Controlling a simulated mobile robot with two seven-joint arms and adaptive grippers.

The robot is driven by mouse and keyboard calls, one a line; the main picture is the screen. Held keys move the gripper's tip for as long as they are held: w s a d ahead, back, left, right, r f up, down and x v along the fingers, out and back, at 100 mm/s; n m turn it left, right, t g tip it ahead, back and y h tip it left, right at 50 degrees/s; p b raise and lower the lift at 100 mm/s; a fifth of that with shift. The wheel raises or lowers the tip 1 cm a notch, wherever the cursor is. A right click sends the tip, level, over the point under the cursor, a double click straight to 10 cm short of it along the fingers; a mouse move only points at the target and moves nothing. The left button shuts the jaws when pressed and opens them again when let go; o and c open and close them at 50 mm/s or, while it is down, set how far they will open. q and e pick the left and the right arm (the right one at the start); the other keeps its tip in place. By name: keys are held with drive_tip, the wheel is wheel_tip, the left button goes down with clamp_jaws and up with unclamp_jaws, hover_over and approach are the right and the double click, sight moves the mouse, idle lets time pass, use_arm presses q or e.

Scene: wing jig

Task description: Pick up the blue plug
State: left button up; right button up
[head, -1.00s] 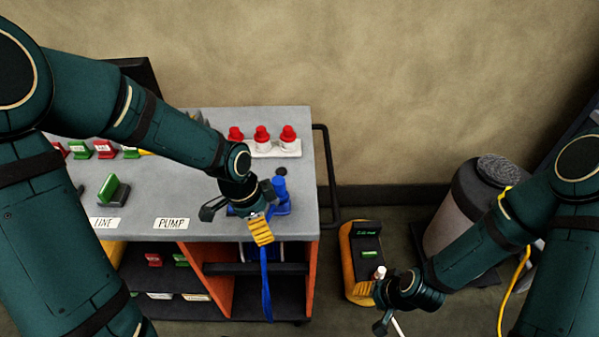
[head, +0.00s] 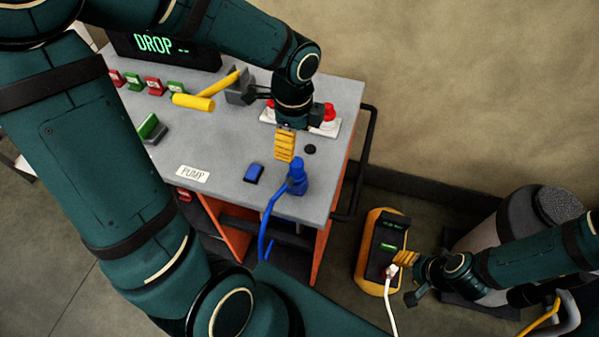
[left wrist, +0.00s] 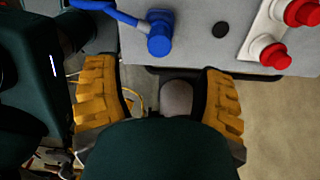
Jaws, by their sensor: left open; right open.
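The blue plug (head: 297,180) stands upright near the front right corner of the grey bench, its blue cable hanging over the front edge. It also shows in the left wrist view (left wrist: 160,38), beyond the left finger. My left gripper (head: 285,150) is open, its yellow-padded fingers above the bench behind the blue plug and apart from it. In the left wrist view its fingers (left wrist: 157,92) are spread with nothing between them. My right gripper (head: 403,262) is open beside a white plug-like piece on a white cable, at the yellow box on the floor; contact is unclear.
A blue block (head: 254,172) sits left of the plug. Red buttons on a white base (head: 328,120) stand behind, partly hidden by my left gripper. A yellow-handled lever (head: 205,98) is further left. A black rail (head: 366,165) edges the bench's right side. The yellow box (head: 371,250) is on the floor.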

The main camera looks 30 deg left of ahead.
sight(297, 162)
use_arm(q)
wheel_tip(297, 162, down, 5)
drive_tip(key=shift+r+b, duration=0.15)
drive_tip(key=shift+b, duration=0.25)
drive_tip(key=shift+d+f+b, duration=0.15)
drive_tip(key=shift+f+b, duration=0.25)
drive_tip(key=shift+f, duration=1.1)
drive_tip(key=shift+d+f+b, duration=0.1)
drive_tip(key=shift+f+b, duration=0.3)
drive_tip(key=shift+f, duration=1.1)
clamp_jaws()
